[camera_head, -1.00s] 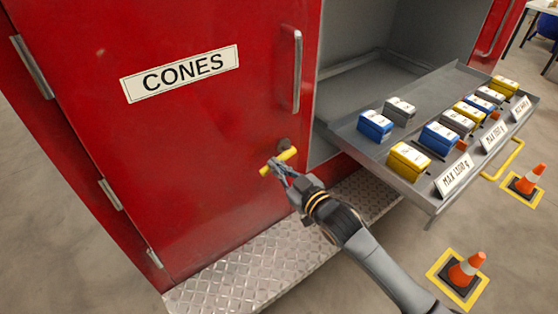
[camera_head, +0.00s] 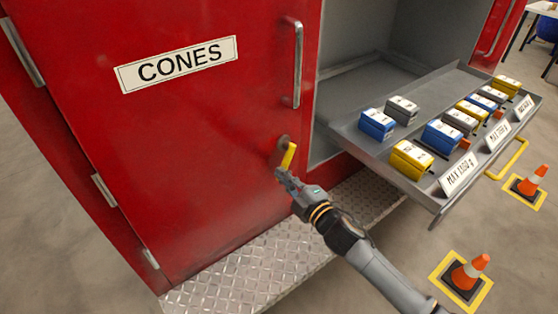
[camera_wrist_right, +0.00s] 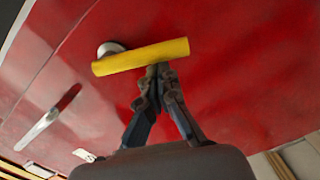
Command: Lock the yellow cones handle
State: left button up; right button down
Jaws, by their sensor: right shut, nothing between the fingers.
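The yellow handle (camera_head: 289,156) sits on a round grey mount on the red CONES door (camera_head: 200,130), near the door's right edge. In the head view it stands close to upright, tilted a little. In the right wrist view the yellow handle (camera_wrist_right: 140,57) crosses in front of the fingertips as a bar, with its grey mount at its left part. My right gripper (camera_head: 281,174) is shut and empty, its tips at the handle's lower end. The right wrist view shows its fingers (camera_wrist_right: 158,72) together right by the bar; whether they touch it I cannot tell. My left gripper is not in view.
A vertical grey door handle (camera_head: 298,65) is above the yellow one. An open drawer tray (camera_head: 432,188) with several yellow, blue and grey boxes juts out at the right. A checker-plate step (camera_head: 240,280) runs below the door. Orange cones (camera_head: 469,272) stand on the floor.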

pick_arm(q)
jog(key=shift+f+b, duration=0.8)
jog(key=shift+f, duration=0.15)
pick_arm(e)
jog(key=shift+w+d+f+n, duration=0.35)
jog(key=shift+d+n, duration=0.1)
jog(key=shift+n, duration=0.6)
jog(key=shift+w+d+f+n, duration=0.35)
jog(key=shift+d+n, duration=0.1)
jog(key=shift+n, duration=0.6)
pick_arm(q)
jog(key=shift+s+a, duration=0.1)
pick_arm(e)
jog(key=shift+s, duration=0.1)
